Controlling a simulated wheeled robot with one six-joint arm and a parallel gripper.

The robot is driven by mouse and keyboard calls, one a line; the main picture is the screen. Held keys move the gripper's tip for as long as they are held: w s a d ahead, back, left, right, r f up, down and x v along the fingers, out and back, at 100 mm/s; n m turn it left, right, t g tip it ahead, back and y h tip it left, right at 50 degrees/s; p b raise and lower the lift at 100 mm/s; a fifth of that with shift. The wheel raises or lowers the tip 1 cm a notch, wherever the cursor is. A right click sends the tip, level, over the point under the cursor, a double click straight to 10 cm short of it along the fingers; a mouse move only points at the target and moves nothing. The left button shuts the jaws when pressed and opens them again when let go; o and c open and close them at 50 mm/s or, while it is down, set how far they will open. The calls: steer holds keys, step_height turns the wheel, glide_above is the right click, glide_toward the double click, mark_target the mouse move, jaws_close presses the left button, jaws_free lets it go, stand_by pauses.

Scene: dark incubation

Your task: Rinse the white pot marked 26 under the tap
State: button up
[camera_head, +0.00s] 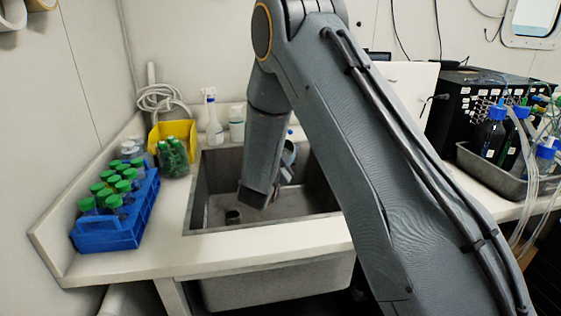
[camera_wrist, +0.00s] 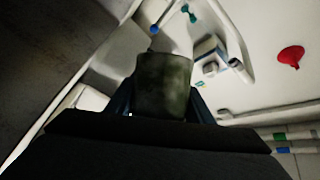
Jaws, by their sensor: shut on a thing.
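In the wrist view my gripper (camera_wrist: 162,108) is shut on a small round pot (camera_wrist: 163,82), with a dark finger on each side of it. The pot looks dull olive-grey in the shade, and no number can be read on it. Behind it is the tap (camera_wrist: 170,22) with a blue and a green knob. In the head view my arm reaches down into the grey sink (camera_head: 325,197) and hides much of the tap. I cannot tell whether water runs.
A blue rack (camera_head: 108,235) of green-capped bottles stands left of the sink. A yellow bin (camera_head: 173,131), a spray bottle (camera_head: 213,120) and a white bottle (camera_head: 237,125) stand behind. A metal tray (camera_head: 483,165) of blue-capped bottles with tubes is at the right.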

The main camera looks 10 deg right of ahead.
steer(key=shift+s+d+r+m+h+b, duration=0.1)
steer(key=shift+r+m+h+b, duration=0.2)
steer(key=shift+m+h+b, duration=0.55)
stand_by(0.3)
steer(key=shift+s+r+m+t+b, duration=0.1)
steer(key=shift+r+m+t+b, duration=0.15)
steer(key=shift+m+b, duration=0.5)
steer(key=shift+s+d+r+m+h+b, duration=0.2)
steer(key=shift+m+b, duration=0.3)
steer(key=shift+b, duration=0.55)
steer(key=shift+s+r+m+h+b, duration=0.15)
steer(key=shift+r+m+h+b, duration=0.15)
steer(key=shift+m+h+b, duration=0.5)
steer(key=shift+y, duration=0.45)
steer(key=shift+w+a+f+n+y+p, duration=0.1)
steer(key=shift+n+y+p, duration=0.15)
steer(key=shift+n+p, duration=0.25)
steer(key=shift+w+f+n+y+p, duration=0.1)
steer(key=shift+n+y+p, duration=0.15)
steer(key=shift+n, duration=0.45)
steer(key=shift+w+f+n, duration=0.15)
steer(key=shift+f+n, duration=0.2)
steer(key=shift+n, duration=0.05)
